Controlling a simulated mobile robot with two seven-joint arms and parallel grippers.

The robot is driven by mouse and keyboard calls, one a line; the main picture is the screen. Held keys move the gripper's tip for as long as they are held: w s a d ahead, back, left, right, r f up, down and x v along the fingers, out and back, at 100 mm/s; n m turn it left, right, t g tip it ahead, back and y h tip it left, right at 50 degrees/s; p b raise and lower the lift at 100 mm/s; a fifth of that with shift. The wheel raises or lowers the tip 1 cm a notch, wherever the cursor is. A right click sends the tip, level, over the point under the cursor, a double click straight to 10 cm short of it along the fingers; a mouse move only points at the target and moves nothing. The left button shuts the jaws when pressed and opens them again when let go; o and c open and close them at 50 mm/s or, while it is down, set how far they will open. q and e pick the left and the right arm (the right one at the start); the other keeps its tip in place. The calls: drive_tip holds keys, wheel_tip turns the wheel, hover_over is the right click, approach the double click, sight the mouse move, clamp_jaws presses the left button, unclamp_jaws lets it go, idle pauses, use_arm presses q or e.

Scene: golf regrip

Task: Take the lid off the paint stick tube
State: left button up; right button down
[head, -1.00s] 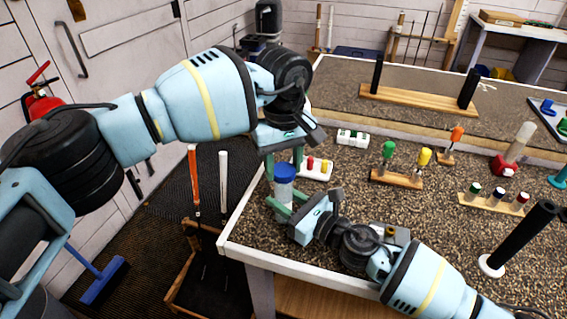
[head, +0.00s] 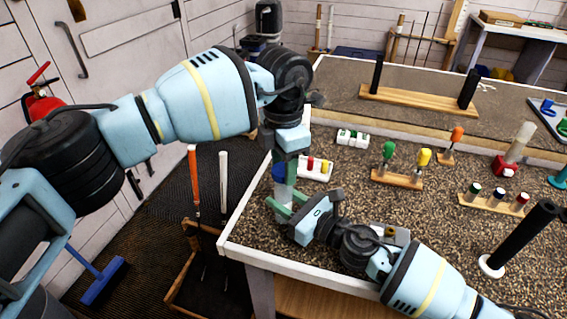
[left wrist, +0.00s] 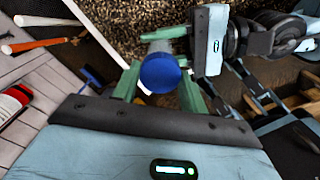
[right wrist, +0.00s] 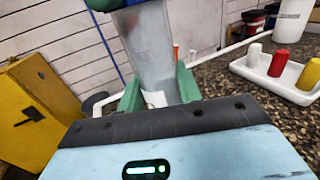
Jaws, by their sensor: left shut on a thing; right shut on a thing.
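The paint stick tube (head: 284,194) is clear and grey and stands roughly upright at the near left corner of the workbench. Its blue lid (head: 279,171) sits at the tube's top, partly hidden by my left gripper (head: 284,166). In the left wrist view the round blue lid (left wrist: 160,73) lies between the green fingers, which are shut on it. My right gripper (head: 284,208) is shut on the tube lower down; its fingers flank the clear body (right wrist: 150,45) in the right wrist view. I cannot tell whether the lid is fully seated.
A white tray (head: 323,177) with paint sticks lies just behind the tube. A white box (head: 353,137) and wooden stands with coloured-handled tools (head: 397,178) are farther right.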

use_arm(q)
drive_tip(key=n, duration=2)
drive_tip(key=shift+n, duration=0.3)
drive_tip(key=n, duration=0.6)
drive_tip(key=shift+r, duration=0.25)
drive_tip(key=shift+r, duration=0.85)
drive_tip(key=shift+r, duration=0.15)
